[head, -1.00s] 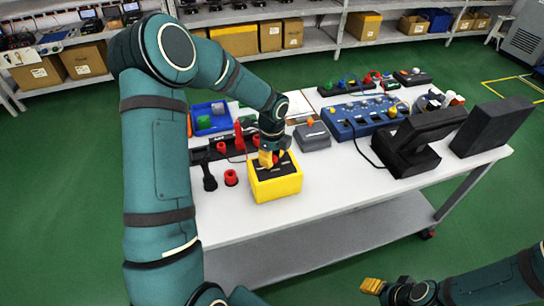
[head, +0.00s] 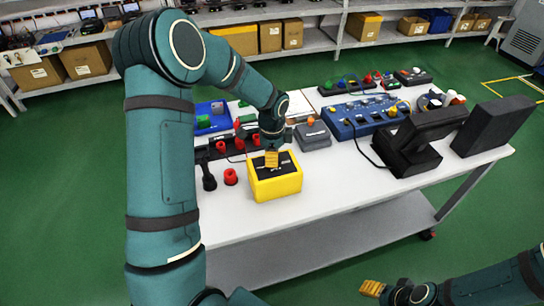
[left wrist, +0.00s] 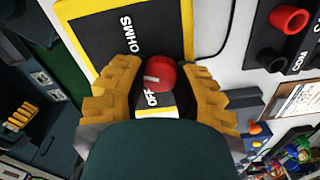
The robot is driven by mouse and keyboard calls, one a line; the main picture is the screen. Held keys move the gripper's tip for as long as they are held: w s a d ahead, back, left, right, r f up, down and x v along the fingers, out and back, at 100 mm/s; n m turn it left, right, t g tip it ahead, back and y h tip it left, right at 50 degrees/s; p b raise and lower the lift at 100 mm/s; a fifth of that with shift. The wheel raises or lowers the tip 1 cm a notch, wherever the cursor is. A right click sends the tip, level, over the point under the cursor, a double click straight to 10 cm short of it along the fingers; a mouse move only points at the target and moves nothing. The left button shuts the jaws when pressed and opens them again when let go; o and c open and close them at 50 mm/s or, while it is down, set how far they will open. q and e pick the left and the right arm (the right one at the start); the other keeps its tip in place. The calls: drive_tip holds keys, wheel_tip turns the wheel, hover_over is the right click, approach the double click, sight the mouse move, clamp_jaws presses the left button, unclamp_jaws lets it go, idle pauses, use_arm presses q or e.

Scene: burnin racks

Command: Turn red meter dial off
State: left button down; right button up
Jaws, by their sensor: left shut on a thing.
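The yellow meter (head: 277,190) with a black top stands near the front edge of the white table. Its red dial (left wrist: 162,74) shows in the left wrist view, with a white mark on its left side near the "OFF" label (left wrist: 152,99). "OHMS" (left wrist: 118,38) is printed farther up the black face. My left gripper (head: 272,158) is over the meter's top. In the left wrist view its two yellow fingers (left wrist: 161,70) are shut on the dial from both sides. In the head view the fingers hide the dial. My right gripper (head: 373,287) hangs low, off the table.
A grey box (head: 312,135), a blue panel (head: 360,118) and a black monitor-like device (head: 410,145) stand to the right. The table front right of the meter is clear.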

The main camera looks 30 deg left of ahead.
use_arm(q)
drive_tip(key=n, duration=0.4)
drive_tip(key=shift+n+b, duration=0.3)
drive_tip(key=n, duration=0.4)
drive_tip(key=shift+n, duration=0.3)
drive_tip(key=n, duration=0.4)
drive_tip(key=shift+n, duration=2)
drive_tip(key=shift+f, duration=0.1)
drive_tip(key=c, duration=0.6)
unclamp_jaws()
